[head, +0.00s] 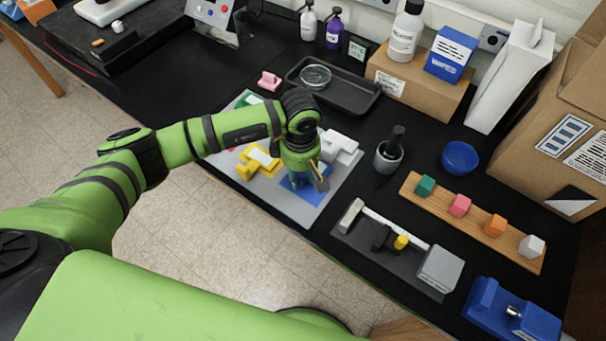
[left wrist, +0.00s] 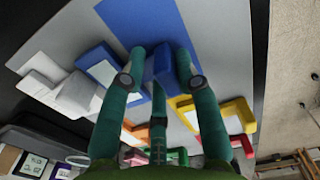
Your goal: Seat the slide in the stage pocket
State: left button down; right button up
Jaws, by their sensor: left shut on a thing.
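My left gripper (head: 308,180) is over the grey mat, pointing down. A white block (head: 341,146) and a yellow block with a pale top (head: 257,162) stand near the gripper. I cannot pick out with certainty which parts are the slide and the stage pocket. My right gripper is out of view.
A grey fixture with a rail (head: 345,243) and a yellow knob (head: 401,242) lies to the right. A wooden strip (head: 480,238) holds several coloured blocks. A mortar (head: 384,163), blue bowl (head: 460,157) and black tray (head: 354,97) stand behind. The table edge is close in front.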

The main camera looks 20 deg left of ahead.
pick_arm(q)
jog(key=shift+w+r+b, duration=0.15)
jog(key=shift+r+b, duration=0.3)
jog(key=shift+b, duration=0.1)
notch_tip(320, 180, up, 3)
jog(key=shift+f+b, duration=0.15)
jog(key=shift+b, duration=0.75)
jog(key=s+d+r+b, duration=0.4)
jog(key=s+d+r, duration=0.3)
jog(key=s, duration=0.2)
jog(key=w+a+m+b, duration=0.1)
jog(key=w+a+m, duration=0.1)
jog(key=a+m, duration=1.1)
jog(key=shift+w+f+m, duration=0.25)
jog(key=shift+f+m, duration=0.2)
jog(key=shift+m, duration=0.05)
